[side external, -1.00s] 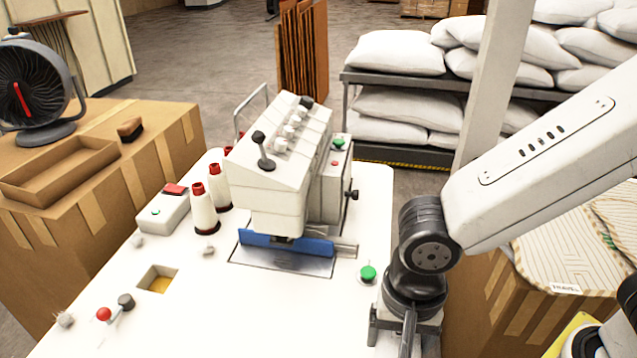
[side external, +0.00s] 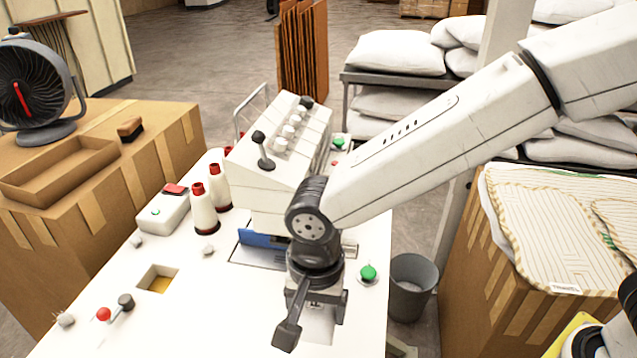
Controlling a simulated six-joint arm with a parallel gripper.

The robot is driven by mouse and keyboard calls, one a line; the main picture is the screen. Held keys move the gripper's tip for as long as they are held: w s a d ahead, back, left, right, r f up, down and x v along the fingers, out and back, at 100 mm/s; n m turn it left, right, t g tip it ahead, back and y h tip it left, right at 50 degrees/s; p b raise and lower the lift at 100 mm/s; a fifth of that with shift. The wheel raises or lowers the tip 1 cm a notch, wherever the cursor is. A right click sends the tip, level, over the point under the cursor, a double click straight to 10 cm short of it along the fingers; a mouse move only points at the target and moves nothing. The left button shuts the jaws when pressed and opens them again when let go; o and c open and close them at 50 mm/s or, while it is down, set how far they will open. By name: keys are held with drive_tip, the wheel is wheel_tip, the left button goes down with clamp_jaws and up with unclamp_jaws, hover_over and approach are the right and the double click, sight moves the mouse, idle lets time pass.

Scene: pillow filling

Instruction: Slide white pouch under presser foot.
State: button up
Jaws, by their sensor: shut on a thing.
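The sewing machine (side external: 285,140) stands on the white table, with a blue guard (side external: 258,239) low on its front above a metal plate (side external: 250,258). My arm hides the right part of the guard, and I cannot make out the presser foot. My gripper (side external: 312,312) is low over the table, just in front of the plate. It is shut on the white pouch (side external: 321,328), of which only a pale patch shows between and below the fingers. White on white, its outline and far edge are hard to tell.
A green button (side external: 368,272) is close to the right of my gripper. A square opening (side external: 158,279) and a red-knobbed lever (side external: 104,314) are at left. A grey bin (side external: 411,285) stands beside the table.

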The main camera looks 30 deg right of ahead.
sight(282, 297)
drive_tip(key=w+a+f, duration=0.3)
drive_tip(key=w+f, duration=0.1)
drive_tip(key=w, duration=0.5)
drive_tip(key=shift+w+a, duration=0.15)
drive_tip(key=shift+w, duration=0.2)
drive_tip(key=shift+f, duration=0.15)
drive_tip(key=shift+f, duration=3.35)
drive_tip(key=shift+w+f, duration=0.1)
drive_tip(key=shift+w+d, duration=2.15)
drive_tip(key=shift+d, duration=0.15)
drive_tip(key=shift+f, duration=0.3)
drive_tip(key=o, duration=1)
